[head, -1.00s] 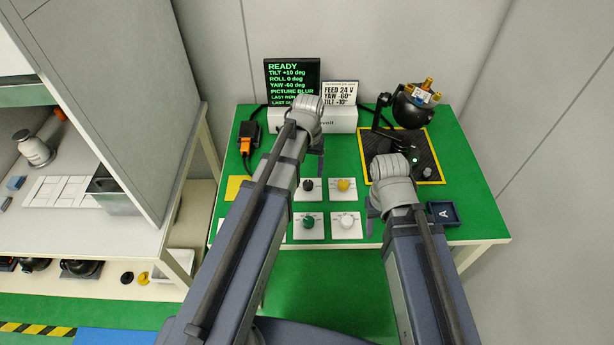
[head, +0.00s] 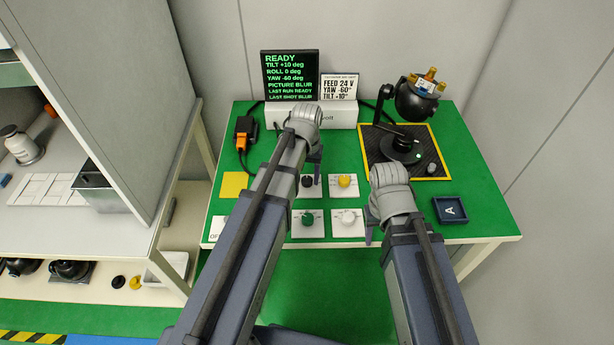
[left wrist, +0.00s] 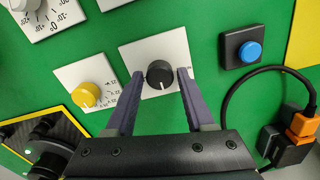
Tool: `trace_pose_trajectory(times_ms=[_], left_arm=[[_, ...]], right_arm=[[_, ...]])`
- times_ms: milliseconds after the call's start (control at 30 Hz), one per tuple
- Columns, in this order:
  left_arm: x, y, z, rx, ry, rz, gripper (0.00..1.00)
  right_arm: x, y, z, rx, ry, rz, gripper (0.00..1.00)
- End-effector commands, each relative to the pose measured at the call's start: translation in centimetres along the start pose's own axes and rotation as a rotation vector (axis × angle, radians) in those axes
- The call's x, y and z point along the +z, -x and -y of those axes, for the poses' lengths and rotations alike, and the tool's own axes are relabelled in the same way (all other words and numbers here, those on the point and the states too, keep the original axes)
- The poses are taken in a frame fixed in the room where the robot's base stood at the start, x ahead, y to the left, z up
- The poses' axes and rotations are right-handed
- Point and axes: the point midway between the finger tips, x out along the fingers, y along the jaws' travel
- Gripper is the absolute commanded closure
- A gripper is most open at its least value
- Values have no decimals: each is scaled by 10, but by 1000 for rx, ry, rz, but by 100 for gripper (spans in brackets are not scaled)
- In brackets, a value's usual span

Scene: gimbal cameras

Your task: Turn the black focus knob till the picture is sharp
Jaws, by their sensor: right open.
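The black focus knob (left wrist: 160,75) sits on a white plate, with its pale pointer mark toward the bottom of the left wrist view. It also shows in the head view (head: 307,181), partly beside my left arm. My left gripper (left wrist: 160,80) is open, its fingers on either side of the knob with a small gap at each. In the head view my left gripper (head: 318,162) is over that plate. The screen (head: 290,76) reads READY and PICTURE BLUR. My right gripper (head: 371,230) is open and empty near the table's front edge.
A yellow knob (head: 344,181), green knob (head: 308,218) and white knob (head: 348,217) are close by. The gimbal camera (head: 416,100) stands on a black mat (head: 437,147). A blue tray (head: 450,210) lies right. A blue button (left wrist: 250,52) is near the left fingers.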

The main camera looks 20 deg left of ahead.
Motion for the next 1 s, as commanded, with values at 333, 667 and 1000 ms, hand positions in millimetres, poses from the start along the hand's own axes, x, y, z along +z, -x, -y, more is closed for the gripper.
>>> trace_pose_trajectory(times_ms=[333, 667, 1000], left_arm=[[0, 0, 0, 0, 0, 0, 87], [0, 0, 0, 0, -2, 0, 100], [0, 0, 0, 0, -133, 0, 100]], right_arm=[[0, 0, 0, 0, 0, 0, 48], [0, 0, 0, 0, 0, 0, 48], [0, 0, 0, 0, 0, 0, 48]])
